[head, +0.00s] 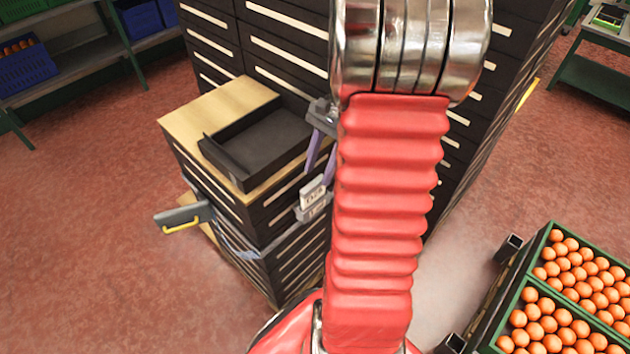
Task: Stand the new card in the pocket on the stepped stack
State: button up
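The stepped stack (232,101) is a set of dark drawer units with pale label strips and a light wood top, left of my arm. A small grey pocket (311,212) is on its right side near the edge. A white card (313,194) with dark print is upright just above the pocket, or partly in it; I cannot tell which. My gripper (317,172) points down with two purple fingers, their tips at the card's top. The fingers stand apart, but whether they grip the card is unclear. My red arm hides what lies right of the gripper.
A black open tray (257,145) lies on the wood top. A grey panel with a yellow handle (181,219) sticks out left. Tall dark drawer cabinets (270,45) stand behind. Green crates of oranges (561,318) are at lower right. The red floor at left is clear.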

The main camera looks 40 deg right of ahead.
jog(key=v, duration=0.6)
jog(key=shift+r, duration=0.35)
jog(key=shift+d+r, duration=0.1)
jog(key=shift+d, duration=0.05)
dwell(0.3)
notch_tip(320, 180, up, 7)
dwell(0.9)
dwell(0.5)
